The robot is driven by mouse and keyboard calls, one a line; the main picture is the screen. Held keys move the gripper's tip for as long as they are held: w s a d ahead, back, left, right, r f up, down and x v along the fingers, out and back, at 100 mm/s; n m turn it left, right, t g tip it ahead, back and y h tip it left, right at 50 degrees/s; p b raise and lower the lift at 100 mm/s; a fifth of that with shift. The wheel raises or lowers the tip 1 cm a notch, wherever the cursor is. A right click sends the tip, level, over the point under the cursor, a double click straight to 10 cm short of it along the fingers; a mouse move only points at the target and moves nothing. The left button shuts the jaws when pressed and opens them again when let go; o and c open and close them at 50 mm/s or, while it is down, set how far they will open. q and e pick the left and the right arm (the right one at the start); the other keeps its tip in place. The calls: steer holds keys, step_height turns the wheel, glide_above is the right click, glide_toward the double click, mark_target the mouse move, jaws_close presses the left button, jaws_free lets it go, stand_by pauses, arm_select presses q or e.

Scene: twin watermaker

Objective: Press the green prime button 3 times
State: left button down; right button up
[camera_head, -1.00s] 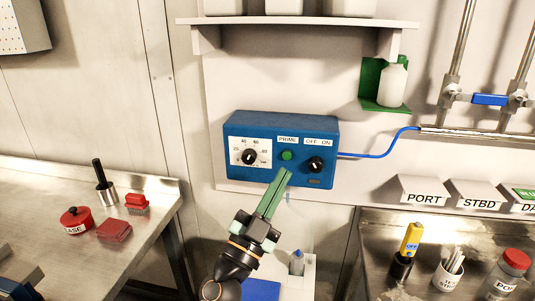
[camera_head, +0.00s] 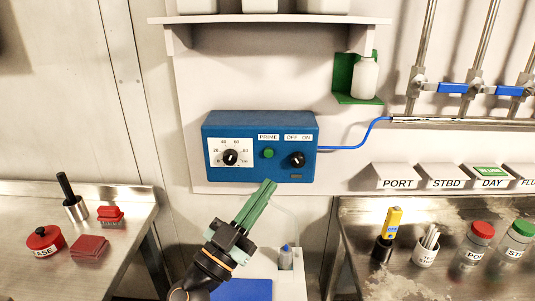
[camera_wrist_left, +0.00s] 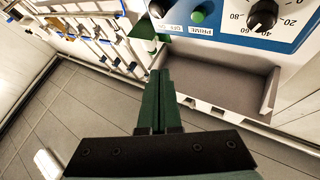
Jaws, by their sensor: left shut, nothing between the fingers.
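The green prime button (camera_head: 268,153) is on the front of the blue control box (camera_head: 216,178), under the PRIME label, between a dial and a black OFF/ON knob (camera_head: 297,160). My left gripper (camera_head: 269,184) has its green fingers shut and empty. In the head view its tips show just below the box's lower edge, under the button. In the left wrist view the shut fingers (camera_wrist_left: 160,72) point toward the box, and the button (camera_wrist_left: 200,14) shows above and to the right of the tips, apart from them. My right gripper is not in view.
A shelf (camera_head: 275,19) is above the box, and a blue hose (camera_head: 375,130) runs right from it to pipes with blue valves. A steel bench (camera_head: 130,215) stands at left. Another bench (camera_head: 350,225) at right holds bottles and cups.

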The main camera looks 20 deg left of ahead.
arm_select(q)
steer(key=b, duration=0.2)
glide_toward(268, 153)
steer(key=w+d+r, duration=0.3)
steer(key=d, duration=0.1)
steer(key=shift+w+a+r+b, duration=0.1)
steer(key=shift+w+r+b, duration=0.15)
steer(key=shift+w, duration=0.25)
steer(key=shift+w, duration=0.1)
stand_by(1.4)
steer(key=shift+w+a, duration=0.1)
steer(key=shift+w, duration=0.2)
steer(key=shift+w+a, duration=0.15)
steer(key=shift+w, duration=0.25)
stand_by(0.6)
stand_by(0.4)
steer(key=shift+s+d+p, duration=0.25)
steer(key=shift+s+p, duration=0.15)
steer(key=shift+s, duration=0.45)
